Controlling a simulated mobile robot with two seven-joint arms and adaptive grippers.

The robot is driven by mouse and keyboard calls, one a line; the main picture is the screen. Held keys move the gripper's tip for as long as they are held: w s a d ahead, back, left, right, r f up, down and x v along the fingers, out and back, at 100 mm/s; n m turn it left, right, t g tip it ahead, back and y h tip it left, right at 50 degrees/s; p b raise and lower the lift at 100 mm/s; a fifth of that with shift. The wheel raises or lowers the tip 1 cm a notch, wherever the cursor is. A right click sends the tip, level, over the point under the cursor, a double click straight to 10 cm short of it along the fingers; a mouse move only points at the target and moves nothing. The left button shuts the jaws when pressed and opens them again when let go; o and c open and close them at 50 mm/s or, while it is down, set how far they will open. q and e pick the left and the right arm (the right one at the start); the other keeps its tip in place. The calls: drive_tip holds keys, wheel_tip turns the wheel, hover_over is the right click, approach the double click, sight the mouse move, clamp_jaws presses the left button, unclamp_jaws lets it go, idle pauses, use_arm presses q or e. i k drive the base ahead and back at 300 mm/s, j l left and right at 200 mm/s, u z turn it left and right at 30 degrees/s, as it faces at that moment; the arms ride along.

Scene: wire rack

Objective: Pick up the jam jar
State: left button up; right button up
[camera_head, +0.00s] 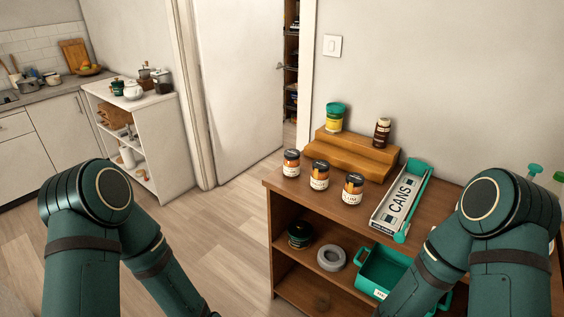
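Several jars stand upright on the brown wooden cabinet, and their small labels are too unclear to show which is the jam jar. Three orange jars with dark lids stand in front of the wooden step: the left jar (291,163), the middle jar (319,175) and the right jar (353,189). On the step are a yellow jar with a green lid (334,118) and a dark brown jar (382,132). My two arms come in at the lower left and lower right. Both grippers are outside the picture.
The wooden step (350,158) backs the orange jars. A tray marked CANS (401,203) lies to their right. The cabinet shelf below holds a dark jar (300,234), a grey ring (331,257) and a green bin (385,268). Floor is clear left of the cabinet.

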sight(291, 168)
drive_tip(key=i+j+z, duration=0.1)
drive_tip(key=z, duration=0.35)
drive_tip(key=j+z, duration=0.15)
drive_tip(key=z, duration=0.35)
drive_tip(key=i+j+z, duration=0.1)
drive_tip(key=z, duration=0.35)
drive_tip(key=j+z, duration=0.3)
drive_tip(key=j, duration=0.2)
drive_tip(key=j+z, duration=0.3)
drive_tip(key=j, duration=0.15)
drive_tip(key=j+z, duration=0.1)
drive_tip(key=j, duration=0.4)
drive_tip(key=k+j+z, duration=0.1)
drive_tip(key=j, duration=0.4)
